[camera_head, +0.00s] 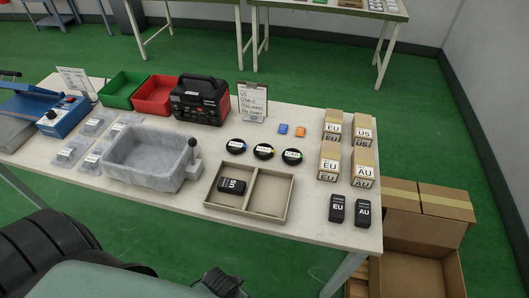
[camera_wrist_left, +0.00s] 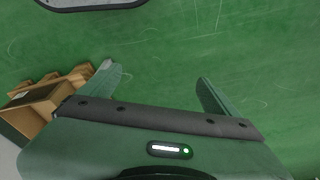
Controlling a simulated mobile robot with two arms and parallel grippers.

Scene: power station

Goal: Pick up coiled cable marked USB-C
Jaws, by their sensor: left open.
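Three black coiled cables lie in a row on the table in the head view: a left one (camera_head: 236,146), a middle one (camera_head: 264,151) and a right one (camera_head: 292,156). Each has a small coloured label, too small to read, so I cannot tell which is marked USB-C. A sign on a stand (camera_head: 252,101) behind them lists several lines, one seemingly USB-C. My left gripper (camera_wrist_left: 160,88) is open and empty in the left wrist view, above the green floor and away from the cables. My right gripper is not identifiable in either view.
A divided tray (camera_head: 247,212) holding a black adapter stands in front of the cables. EU and AU adapters (camera_head: 350,210) and several small boxes (camera_head: 331,160) are to the right. A grey basin (camera_head: 140,175) and a black-red case (camera_head: 201,101) are left. Cardboard boxes (camera_head: 425,202) stand beyond the table's right edge.

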